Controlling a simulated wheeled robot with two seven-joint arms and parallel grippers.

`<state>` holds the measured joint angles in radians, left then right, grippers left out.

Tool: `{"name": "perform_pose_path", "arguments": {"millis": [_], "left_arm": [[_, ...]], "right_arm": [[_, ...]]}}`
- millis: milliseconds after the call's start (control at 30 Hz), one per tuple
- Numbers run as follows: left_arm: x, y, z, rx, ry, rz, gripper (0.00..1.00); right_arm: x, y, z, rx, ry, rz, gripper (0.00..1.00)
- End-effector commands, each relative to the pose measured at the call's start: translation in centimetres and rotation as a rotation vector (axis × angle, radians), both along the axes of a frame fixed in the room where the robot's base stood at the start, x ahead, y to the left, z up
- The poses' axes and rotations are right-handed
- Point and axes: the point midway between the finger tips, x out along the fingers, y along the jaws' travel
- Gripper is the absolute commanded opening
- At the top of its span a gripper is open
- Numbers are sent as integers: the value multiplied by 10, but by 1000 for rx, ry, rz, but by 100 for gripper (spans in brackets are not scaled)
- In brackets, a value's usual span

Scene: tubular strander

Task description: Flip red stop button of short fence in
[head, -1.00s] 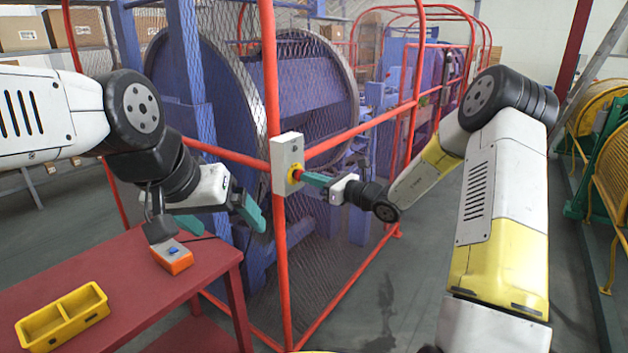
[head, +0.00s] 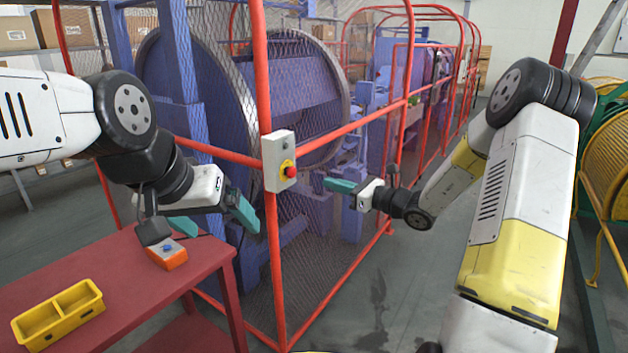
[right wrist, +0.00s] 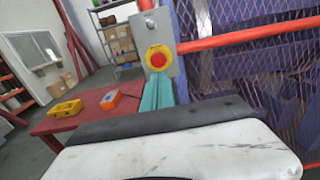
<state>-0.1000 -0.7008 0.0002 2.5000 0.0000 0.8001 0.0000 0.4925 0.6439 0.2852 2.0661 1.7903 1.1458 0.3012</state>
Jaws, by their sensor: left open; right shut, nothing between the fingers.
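The red stop button (head: 290,172) sits on a yellow surround on the grey box (head: 276,160) fixed to the corner post of the red fence. It also shows in the right wrist view (right wrist: 158,60), facing the camera. My right gripper (head: 328,184) is shut and empty, a short gap to the right of the button and apart from it. Its teal fingers (right wrist: 157,92) show just below the button in the right wrist view. My left gripper (head: 222,226) is open and empty, left of the fence post, above the table's right end.
Red fence rails and mesh (head: 320,228) enclose the blue strander (head: 300,95). Clear floor (head: 390,290) lies right of the fence.

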Motion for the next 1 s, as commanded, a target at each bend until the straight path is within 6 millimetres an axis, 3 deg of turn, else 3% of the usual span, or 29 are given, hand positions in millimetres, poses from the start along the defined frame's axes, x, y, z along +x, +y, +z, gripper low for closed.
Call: {"name": "perform_pose_path", "arguments": {"millis": [100, 300, 600, 700, 767, 867, 1000], "left_arm": [[0, 0, 0, 0, 1, 0, 90], [0, 0, 0, 0, 1, 0, 90], [0, 0, 0, 0, 1, 0, 90], [0, 0, 0, 0, 1, 0, 90], [0, 0, 0, 0, 1, 0, 90], [0, 0, 0, 0, 1, 0, 90], [0, 0, 0, 0, 1, 0, 90]], "right_arm": [[-9, -14, 0, 0, 0, -1, 0], [-16, -23, -1, 0, 2, -1, 0], [-17, -22, 0, -2, 0, 2, 0], [-25, -14, 6, -39, -23, 36, 0], [-37, -3, 15, -95, -55, 87, 0], [-73, 22, 32, -254, -146, 221, 0], [-140, 47, 49, -548, -320, 447, 0]]}}
